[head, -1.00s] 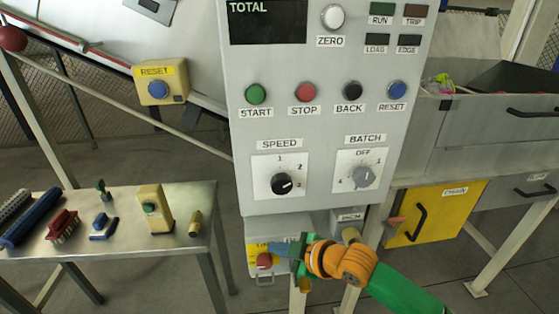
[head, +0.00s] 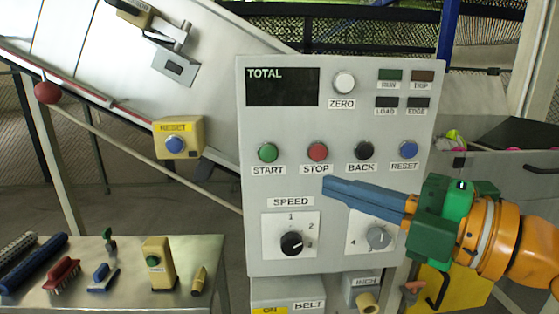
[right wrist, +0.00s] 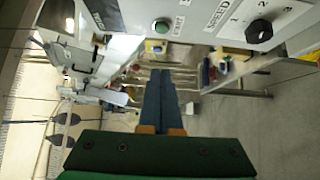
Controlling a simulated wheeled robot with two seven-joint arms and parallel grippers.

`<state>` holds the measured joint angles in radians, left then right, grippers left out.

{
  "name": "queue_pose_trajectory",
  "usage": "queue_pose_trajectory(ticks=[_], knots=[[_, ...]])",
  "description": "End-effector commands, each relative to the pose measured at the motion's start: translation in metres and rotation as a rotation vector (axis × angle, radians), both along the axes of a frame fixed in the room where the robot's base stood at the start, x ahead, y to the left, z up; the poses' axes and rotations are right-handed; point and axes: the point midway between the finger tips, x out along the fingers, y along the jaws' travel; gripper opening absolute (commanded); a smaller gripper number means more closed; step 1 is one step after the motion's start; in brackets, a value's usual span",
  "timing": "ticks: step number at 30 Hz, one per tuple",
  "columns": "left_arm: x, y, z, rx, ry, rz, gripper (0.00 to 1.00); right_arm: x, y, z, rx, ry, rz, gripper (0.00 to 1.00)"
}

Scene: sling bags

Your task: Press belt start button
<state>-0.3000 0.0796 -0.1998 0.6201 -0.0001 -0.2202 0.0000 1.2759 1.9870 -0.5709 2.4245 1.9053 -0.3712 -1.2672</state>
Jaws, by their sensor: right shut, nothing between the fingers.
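The control panel (head: 345,222) faces me in the head view, with a green button labelled START (head: 268,152) at its left. A box labelled ON and BELT (head: 290,293) sits under the panel; its lower part is cut off by the frame edge. My right gripper (head: 328,188) has its blue fingers shut and empty, pointing left in front of the panel, below the STOP button (head: 317,151). It covers part of the BATCH dial area. In the right wrist view the shut fingers (right wrist: 160,75) point toward a green button (right wrist: 162,26). My left gripper is not in view.
BACK (head: 364,149) and RESET (head: 403,149) buttons are right of STOP. The speed knob (head: 291,243) is below. A metal table (head: 120,298) with brushes and a yellow box with a green button (head: 153,262) is at left.

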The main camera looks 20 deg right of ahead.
Motion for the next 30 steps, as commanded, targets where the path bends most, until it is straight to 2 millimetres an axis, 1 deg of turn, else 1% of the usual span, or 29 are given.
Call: queue_pose_trajectory(ticks=[2, 7, 11, 14, 20, 21, 24, 27, 30], knots=[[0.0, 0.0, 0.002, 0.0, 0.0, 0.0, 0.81, 0.004, 0.002, -0.001, -0.003, 0.006, 0.0, 0.0], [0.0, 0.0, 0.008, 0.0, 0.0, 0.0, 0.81, 0.023, 0.014, 0.0, 0.001, 0.006, 0.007, 0.0], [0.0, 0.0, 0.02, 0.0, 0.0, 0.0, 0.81, 0.039, 0.025, 0.003, 0.005, 0.006, 0.016, 0.0], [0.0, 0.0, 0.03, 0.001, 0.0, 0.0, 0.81, 0.053, 0.031, 0.006, 0.01, 0.002, 0.01, 0.0], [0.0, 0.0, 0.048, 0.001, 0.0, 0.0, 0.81, 0.088, 0.051, 0.005, 0.008, 0.004, 0.007, 0.0], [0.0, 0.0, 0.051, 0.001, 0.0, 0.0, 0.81, 0.096, 0.047, 0.005, 0.007, 0.006, 0.001, 0.0], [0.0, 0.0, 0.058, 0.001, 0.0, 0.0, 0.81, 0.111, 0.041, 0.004, 0.005, 0.006, -0.001, 0.0], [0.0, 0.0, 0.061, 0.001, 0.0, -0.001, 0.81, 0.12, 0.039, 0.002, 0.004, 0.005, 0.0, 0.0], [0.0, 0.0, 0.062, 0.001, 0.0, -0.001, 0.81, 0.125, 0.037, 0.001, 0.003, 0.003, 0.0, 0.0]])
